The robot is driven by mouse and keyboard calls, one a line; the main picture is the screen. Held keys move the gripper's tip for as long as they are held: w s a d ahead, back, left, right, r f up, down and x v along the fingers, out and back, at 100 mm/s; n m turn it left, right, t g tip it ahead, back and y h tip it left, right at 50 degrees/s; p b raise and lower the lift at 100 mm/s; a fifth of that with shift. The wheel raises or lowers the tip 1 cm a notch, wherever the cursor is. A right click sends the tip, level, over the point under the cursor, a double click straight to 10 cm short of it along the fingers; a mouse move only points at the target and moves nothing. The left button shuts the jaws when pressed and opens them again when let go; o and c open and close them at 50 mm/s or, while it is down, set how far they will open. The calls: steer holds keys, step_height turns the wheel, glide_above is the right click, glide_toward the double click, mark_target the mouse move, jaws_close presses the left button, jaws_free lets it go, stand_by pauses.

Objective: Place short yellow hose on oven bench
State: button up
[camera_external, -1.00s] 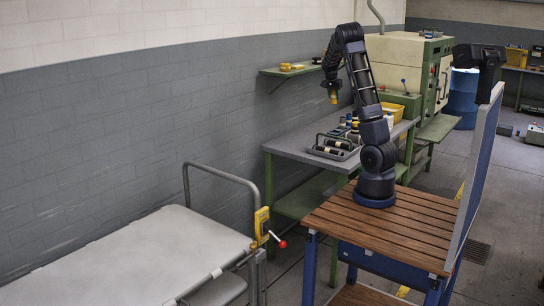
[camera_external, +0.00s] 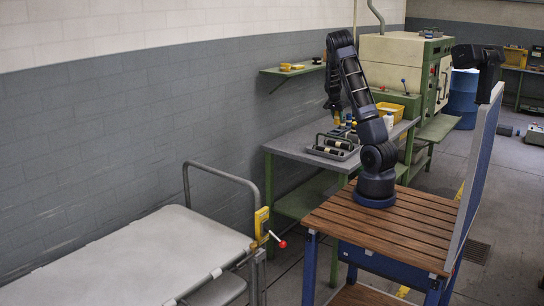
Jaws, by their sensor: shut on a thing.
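My gripper (camera_external: 335,112) points down over the back of the grey-topped green bench (camera_external: 292,146). It is shut on a small yellow piece, which looks like the short yellow hose (camera_external: 336,119). The hose is small and partly hidden by the fingers and the things behind. I cannot tell whether it touches the bench top. A cream and green oven-like machine (camera_external: 392,62) stands behind the bench. A low green bench (camera_external: 438,129) sits in front of that machine. I cannot tell which of the two is called the oven bench.
A tray with dark cylinders (camera_external: 334,148) lies on the grey bench, with small bottles behind it. A yellow bin (camera_external: 389,110) stands farther back. A wall shelf (camera_external: 292,70) holds yellow items. The bench's left part is clear. A covered trolley (camera_external: 140,255) stands front left.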

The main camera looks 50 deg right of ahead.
step_height(320, 180, down, 11)
steer(key=shift+f, duration=0.2)
stand_by(0.4)
steer(key=shift+f, duration=0.15)
steer(key=o, duration=1)
steer(key=shift+o, duration=0.2)
